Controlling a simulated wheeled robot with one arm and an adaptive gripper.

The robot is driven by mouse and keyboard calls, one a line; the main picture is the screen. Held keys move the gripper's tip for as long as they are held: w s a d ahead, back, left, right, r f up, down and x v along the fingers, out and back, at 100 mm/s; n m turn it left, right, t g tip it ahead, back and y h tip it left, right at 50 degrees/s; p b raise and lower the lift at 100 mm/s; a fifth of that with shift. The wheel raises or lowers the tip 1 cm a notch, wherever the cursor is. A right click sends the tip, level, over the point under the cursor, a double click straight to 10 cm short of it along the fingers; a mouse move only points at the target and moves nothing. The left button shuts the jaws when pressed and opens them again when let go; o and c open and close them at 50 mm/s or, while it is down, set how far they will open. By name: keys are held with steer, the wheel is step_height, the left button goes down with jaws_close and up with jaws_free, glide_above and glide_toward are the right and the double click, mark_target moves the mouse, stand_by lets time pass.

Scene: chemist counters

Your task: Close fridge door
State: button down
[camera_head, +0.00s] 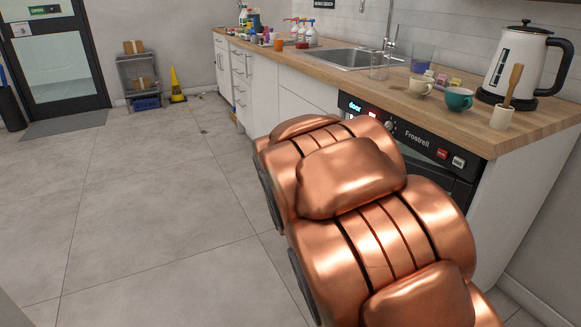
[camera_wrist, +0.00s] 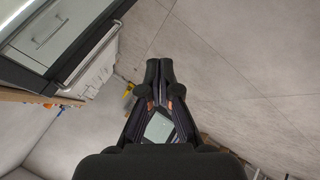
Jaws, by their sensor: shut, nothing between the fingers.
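A black under-counter appliance (camera_head: 430,143) labelled "Frostrell" shows at the right in the head view, with a lit display reading "door" (camera_head: 354,105). It is probably the fridge. My copper arm covers most of its front, so I cannot tell how far its door stands open. In the wrist view, my gripper (camera_wrist: 158,66) is shut and empty, its dark fingertips together over the grey floor. A dark edge (camera_wrist: 100,40) runs beside white fronts at upper left, apart from the fingers; I cannot tell whether it belongs to the fridge door.
The wooden counter (camera_head: 545,112) carries a kettle (camera_head: 517,62), a teal cup (camera_head: 458,99), a beige cup (camera_head: 420,86) and a sink (camera_head: 347,57). White cabinets (camera_head: 300,94) stand below. The tiled floor (camera_head: 150,210) at left is clear. A shelf rack (camera_head: 140,82) and yellow cone (camera_head: 176,86) stand far back.

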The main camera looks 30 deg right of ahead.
steer(key=w+d+n+t+b, duration=0.3)
steer(key=w+d, duration=0.2)
steer(key=w, duration=0.3)
steer(key=w+d+r+n+t+h+b, duration=0.1)
steer(key=w+d+n+t+b, duration=0.2)
steer(key=w+d, duration=0.2)
steer(key=w+d+n+t+b, duration=0.3)
steer(key=w+d, duration=0.2)
steer(key=w, duration=0.7)
steer(key=shift+d+r+t, duration=0.3)
steer(key=shift+r+t, duration=0.1)
steer(key=shift+w, duration=0.1)
